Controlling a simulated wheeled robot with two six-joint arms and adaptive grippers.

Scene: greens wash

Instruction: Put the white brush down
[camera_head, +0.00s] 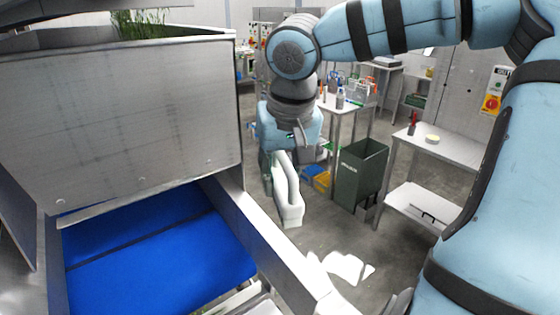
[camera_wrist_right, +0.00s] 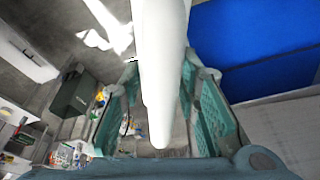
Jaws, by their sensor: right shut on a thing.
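The white brush (camera_head: 288,205) hangs in the head view to the right of the blue belt, above the floor. My right gripper (camera_head: 272,165) is shut on it. In the right wrist view the brush (camera_wrist_right: 160,60) runs down the middle between the two green finger pads of my right gripper (camera_wrist_right: 158,110). The brush's bristles cannot be made out. My left gripper is not in view.
A steel machine (camera_head: 120,120) with a blue belt (camera_head: 160,260) and a metal side rail (camera_head: 265,245) stands at the left. A dark green bin (camera_head: 360,172) stands on the floor behind. A steel table (camera_head: 455,146) is at the right, with a lower shelf (camera_head: 420,203).

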